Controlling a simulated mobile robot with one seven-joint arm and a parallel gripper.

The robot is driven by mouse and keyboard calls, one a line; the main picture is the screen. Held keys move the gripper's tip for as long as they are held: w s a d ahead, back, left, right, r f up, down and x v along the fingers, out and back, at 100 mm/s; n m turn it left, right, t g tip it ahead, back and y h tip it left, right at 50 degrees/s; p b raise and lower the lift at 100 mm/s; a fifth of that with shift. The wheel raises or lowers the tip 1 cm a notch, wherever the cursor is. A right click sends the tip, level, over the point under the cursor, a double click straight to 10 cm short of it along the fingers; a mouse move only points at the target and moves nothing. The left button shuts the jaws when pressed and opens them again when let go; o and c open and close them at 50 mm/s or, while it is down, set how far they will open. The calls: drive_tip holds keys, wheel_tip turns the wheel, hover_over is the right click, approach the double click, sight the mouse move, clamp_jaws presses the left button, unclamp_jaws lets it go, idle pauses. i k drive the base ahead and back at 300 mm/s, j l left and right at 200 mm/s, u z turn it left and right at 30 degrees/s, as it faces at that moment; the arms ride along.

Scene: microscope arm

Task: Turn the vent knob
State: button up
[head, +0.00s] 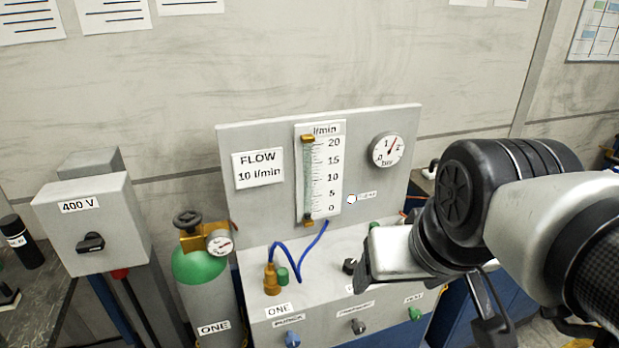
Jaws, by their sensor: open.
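The vent knob is most likely the small green knob (414,313) at the right end of the bench unit's front face, under a small label that seems to read VENT. A grey knob (358,326) and a blue knob (292,338), each under its own label, are to its left. My gripper (366,268) comes in from the right, above the top of the unit and up-left of the green knob. It is open, apart from the green knob, with no object visible in it. Its far finger is mostly hidden by the hand.
A dark knob (349,266) on the unit's top is close beside my gripper. An upright panel (270,215) with a flow tube (308,180) and pressure gauge (387,150) stands behind. A green-topped cylinder (205,290) and a 400 V box (90,225) are left.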

sight(415, 315)
drive_tip(key=z, duration=0.8)
drive_tip(key=l+u, duration=0.35)
drive_tip(key=l, duration=0.15)
drive_tip(key=i, duration=0.3)
drive_tip(key=k+j+z, duration=0.1)
drive_tip(key=k, duration=0.75)
drive_tip(key=i+j+z, duration=0.1)
drive_tip(key=i+j, duration=0.05)
drive_tip(key=j, duration=0.1)
